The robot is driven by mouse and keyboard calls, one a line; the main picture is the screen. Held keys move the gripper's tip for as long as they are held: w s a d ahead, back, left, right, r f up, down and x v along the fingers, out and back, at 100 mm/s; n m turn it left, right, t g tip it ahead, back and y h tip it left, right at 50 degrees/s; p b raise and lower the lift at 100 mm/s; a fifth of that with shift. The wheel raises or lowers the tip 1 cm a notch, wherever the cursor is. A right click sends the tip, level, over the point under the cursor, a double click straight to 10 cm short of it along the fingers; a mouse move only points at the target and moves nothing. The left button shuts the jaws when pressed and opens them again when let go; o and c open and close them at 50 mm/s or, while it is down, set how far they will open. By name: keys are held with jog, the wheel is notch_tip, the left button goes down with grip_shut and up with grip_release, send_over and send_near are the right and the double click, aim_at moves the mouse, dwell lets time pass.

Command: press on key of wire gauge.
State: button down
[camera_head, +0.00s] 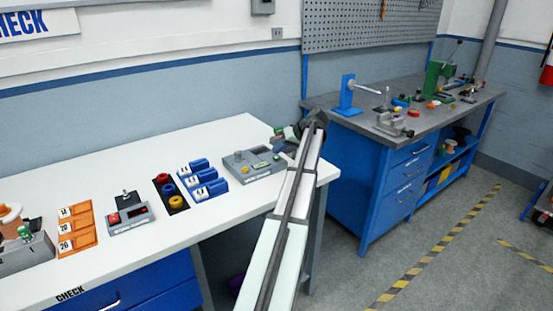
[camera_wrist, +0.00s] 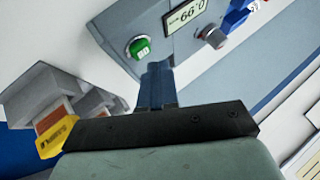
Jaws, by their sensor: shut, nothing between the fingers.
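The wire gauge (camera_head: 252,163) is a grey box with a small display near the right end of the white bench. In the wrist view the gauge (camera_wrist: 178,45) lies at the top, with its lit display (camera_wrist: 187,13) upside down and showing digits. Its round green key (camera_wrist: 139,47) has small white lettering. My gripper (camera_wrist: 158,70) is shut and empty, its blue fingertips just beside the green key. I cannot tell whether they touch it. In the head view my arm reaches over the bench's right end, and the fingertips are not clear.
A knob (camera_wrist: 213,37) sits on the gauge beside the display. Blue numbered blocks (camera_head: 203,180), a black tray (camera_head: 171,192) of coloured rings, a red-display device (camera_head: 130,216) and orange cards (camera_head: 77,228) stand to its left. A yellow-tagged grey part (camera_wrist: 57,130) is left of my gripper.

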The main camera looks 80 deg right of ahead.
aim_at(279, 158)
jog(key=shift+f, duration=0.25)
jog(key=shift+f, duration=0.2)
jog(key=shift+f, duration=0.4)
dwell(1.0)
jog(key=shift+r, duration=0.85)
jog(key=shift+r, duration=2.5)
